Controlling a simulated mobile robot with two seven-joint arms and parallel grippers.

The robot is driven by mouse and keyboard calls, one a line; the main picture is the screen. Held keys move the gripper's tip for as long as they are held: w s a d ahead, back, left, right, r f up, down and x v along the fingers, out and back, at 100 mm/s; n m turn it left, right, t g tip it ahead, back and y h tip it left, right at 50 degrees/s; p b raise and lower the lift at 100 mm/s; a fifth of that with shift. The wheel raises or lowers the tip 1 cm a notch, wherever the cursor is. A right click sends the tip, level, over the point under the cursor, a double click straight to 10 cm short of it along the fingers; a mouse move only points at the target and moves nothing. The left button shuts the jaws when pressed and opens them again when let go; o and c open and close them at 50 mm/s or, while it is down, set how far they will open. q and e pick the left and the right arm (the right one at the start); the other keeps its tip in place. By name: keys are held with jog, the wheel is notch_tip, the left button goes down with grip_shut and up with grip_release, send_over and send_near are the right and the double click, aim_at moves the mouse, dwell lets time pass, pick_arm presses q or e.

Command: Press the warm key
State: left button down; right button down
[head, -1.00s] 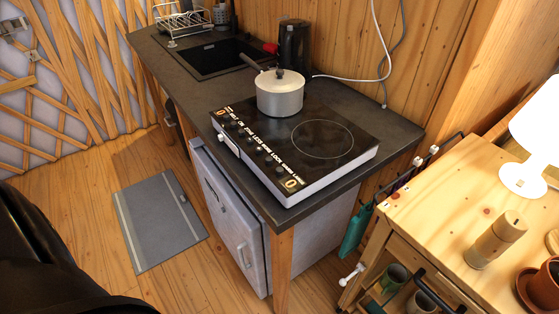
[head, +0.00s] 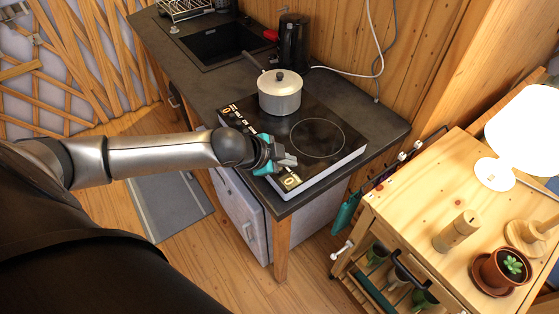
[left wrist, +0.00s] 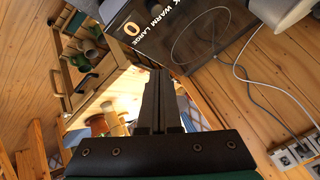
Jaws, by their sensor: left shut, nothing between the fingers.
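The black hob (head: 345,155) lies on the counter, with a strip of printed key labels along its front edge. In the head view my left gripper (head: 291,162) is over the right part of this strip and hides several keys, the warm key among them. The left wrist view shows the printed word WARM (left wrist: 163,15) next to LARGE, near a display reading 0 (left wrist: 131,29). My left gripper (left wrist: 160,72) is shut and empty there, its fingertips pointing towards the hob. I cannot tell whether they touch it. My right gripper is in neither view.
A lidded pot (head: 280,93) stands on the hob's rear left, its handle towards the sink (head: 210,52). A black kettle (head: 294,40) is behind it. A wooden trolley (head: 405,215) with a lamp (head: 525,130) and a potted plant (head: 503,270) stands at the right.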

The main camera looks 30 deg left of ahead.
pick_arm(q)
jog(key=w+a+r, duration=0.1)
jog(key=a+r, duration=0.3)
jog(key=shift+w+a+r+m+p, duration=0.2)
jog(key=shift+a+m+p, duration=0.1)
jog(key=shift+a+m, duration=0.1)
jog(key=shift+f, duration=0.15)
notch_tip(320, 180, down, 7)
jog(key=b, duration=0.7)
jog(key=shift+f+b, duration=0.1)
jog(key=shift+b, duration=0.2)
jog(key=shift+f+b, duration=0.3)
jog(key=shift+f, duration=0.45)
dwell(0.8)
jog(key=shift+f, duration=0.4)
